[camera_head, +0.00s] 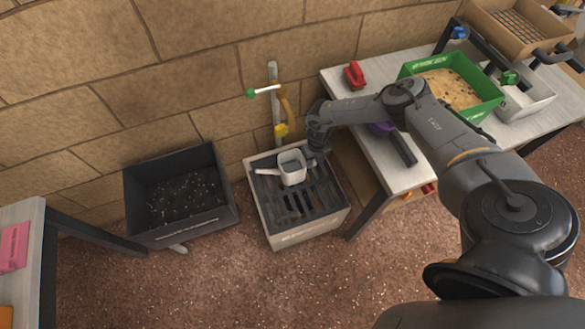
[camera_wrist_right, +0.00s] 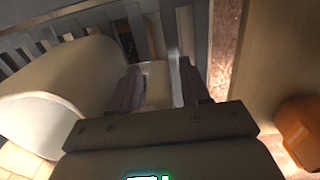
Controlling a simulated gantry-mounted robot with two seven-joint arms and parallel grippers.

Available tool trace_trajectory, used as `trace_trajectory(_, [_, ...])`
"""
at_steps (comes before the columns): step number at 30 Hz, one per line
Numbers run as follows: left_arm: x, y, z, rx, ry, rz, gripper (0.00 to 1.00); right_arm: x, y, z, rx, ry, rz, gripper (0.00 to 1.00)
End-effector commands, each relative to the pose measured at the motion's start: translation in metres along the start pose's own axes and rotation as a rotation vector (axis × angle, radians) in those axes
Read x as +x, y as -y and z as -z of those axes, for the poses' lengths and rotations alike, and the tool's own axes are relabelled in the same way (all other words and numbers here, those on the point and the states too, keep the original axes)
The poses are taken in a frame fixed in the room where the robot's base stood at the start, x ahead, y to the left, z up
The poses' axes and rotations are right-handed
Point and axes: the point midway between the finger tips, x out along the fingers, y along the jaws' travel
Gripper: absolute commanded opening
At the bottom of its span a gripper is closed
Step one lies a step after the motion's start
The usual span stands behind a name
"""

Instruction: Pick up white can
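The white can (camera_head: 292,167) has a squarish open top and a spout pointing left. It stands upright on the slatted top of a grey box (camera_head: 300,237). My right gripper (camera_head: 317,150) is at the can's right side, by its handle. In the right wrist view the can's pale body (camera_wrist_right: 48,95) fills the left side. The two dark fingers of my right gripper (camera_wrist_right: 158,80) are apart, with the pale handle (camera_wrist_right: 156,88) between them. A narrow gap shows by the right finger; contact at the left finger is unclear. My left gripper is not in view.
A black bin (camera_head: 180,232) of dark soil stands left of the box. A pole (camera_head: 273,100) with a tap stands behind the can. The right table (camera_head: 350,115) holds a green tray (camera_head: 490,98) and a red tool (camera_head: 354,75). A stone wall closes the back.

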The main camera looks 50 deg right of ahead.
Motion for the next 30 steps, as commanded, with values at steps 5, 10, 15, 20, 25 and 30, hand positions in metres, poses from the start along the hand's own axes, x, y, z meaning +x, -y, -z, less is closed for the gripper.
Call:
trace_trajectory(5, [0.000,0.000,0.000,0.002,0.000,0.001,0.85,0.000,0.000,0.000,0.000,0.000,0.000,0.18])
trace_trajectory(10, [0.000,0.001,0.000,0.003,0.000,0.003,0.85,0.000,-0.001,0.000,0.000,0.000,-0.001,0.00])
trace_trajectory(15, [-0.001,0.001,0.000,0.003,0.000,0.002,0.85,-0.001,-0.001,0.000,0.000,0.000,-0.001,0.00])
trace_trajectory(20, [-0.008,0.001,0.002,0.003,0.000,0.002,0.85,-0.011,0.000,-0.001,0.001,0.001,-0.001,0.00])
trace_trajectory(25, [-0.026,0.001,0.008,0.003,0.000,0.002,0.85,-0.039,0.000,-0.001,0.001,0.001,-0.003,0.00])
trace_trajectory(30, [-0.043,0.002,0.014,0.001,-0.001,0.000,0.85,-0.069,0.000,-0.001,0.001,0.001,-0.002,0.00])
